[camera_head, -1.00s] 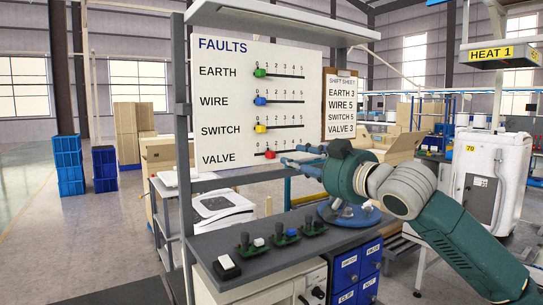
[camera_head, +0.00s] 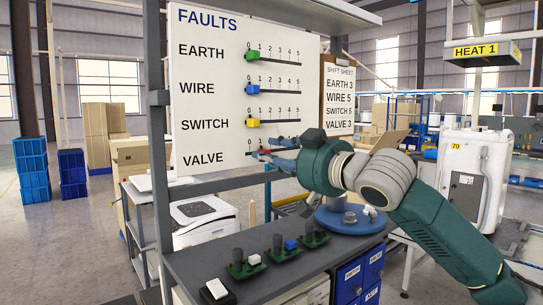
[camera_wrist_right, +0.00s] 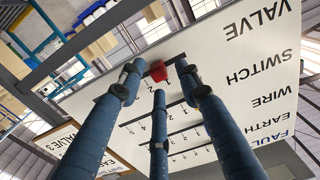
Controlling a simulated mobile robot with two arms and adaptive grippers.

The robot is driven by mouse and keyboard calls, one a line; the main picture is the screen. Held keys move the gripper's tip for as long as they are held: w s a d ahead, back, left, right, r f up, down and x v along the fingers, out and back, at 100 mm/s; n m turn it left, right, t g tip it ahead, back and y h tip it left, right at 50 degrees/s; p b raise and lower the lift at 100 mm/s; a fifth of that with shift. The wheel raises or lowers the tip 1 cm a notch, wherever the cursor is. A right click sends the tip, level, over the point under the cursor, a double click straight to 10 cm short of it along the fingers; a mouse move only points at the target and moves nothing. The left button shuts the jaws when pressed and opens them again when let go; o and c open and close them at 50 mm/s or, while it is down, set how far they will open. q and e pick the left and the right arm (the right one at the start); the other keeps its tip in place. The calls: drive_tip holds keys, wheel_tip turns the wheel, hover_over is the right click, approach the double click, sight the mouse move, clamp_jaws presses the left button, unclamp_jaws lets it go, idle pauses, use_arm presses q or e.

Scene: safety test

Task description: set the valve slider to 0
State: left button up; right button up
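The valve slider is a red knob (camera_head: 262,155) on the lowest track of the white FAULTS board (camera_head: 210,90). It sits a little right of the track's left end, roughly at 1; its scale numbers are mostly hidden by my fingers. My right gripper (camera_head: 272,148) is at the board beside the knob. In the right wrist view the red knob (camera_wrist_right: 158,71) lies between the spread blue fingertips of my right gripper (camera_wrist_right: 160,72), with gaps visible, so it looks open. Contact cannot be told. My left gripper is not in view.
The earth knob (camera_head: 253,56), wire knob (camera_head: 253,90) and switch knob (camera_head: 253,123) sit at 0 above. A shift sheet (camera_head: 339,100) hangs right of the board. Below, the bench (camera_head: 255,280) holds several small switch units and a blue round base (camera_head: 350,219).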

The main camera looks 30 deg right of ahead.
drive_tip(key=c, duration=0.8)
drive_tip(key=shift+d, duration=0.1)
clamp_jaws()
drive_tip(key=a, duration=0.1)
drive_tip(key=a+p, duration=0.1)
drive_tip(key=a, duration=0.1)
drive_tip(key=shift+s+r+p, duration=0.2)
drive_tip(key=shift+p, duration=0.1)
drive_tip(key=shift+a, duration=0.15)
drive_tip(key=shift+f, duration=0.1)
drive_tip(key=o, duration=0.9)
unclamp_jaws()
drive_tip(key=shift+c, duration=0.2)
drive_tip(key=shift+w+a, duration=0.2)
drive_tip(key=shift+a, duration=0.15)
drive_tip(key=shift+s+d+f, duration=0.15)
drive_tip(key=shift+s+d, duration=0.1)
drive_tip(key=shift+s, duration=0.1)
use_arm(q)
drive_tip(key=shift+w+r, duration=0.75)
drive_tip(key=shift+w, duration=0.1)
use_arm(e)
drive_tip(key=s, duration=1.1)
drive_tip(key=shift+s+d, duration=0.2)
drive_tip(key=shift+d, duration=0.05)
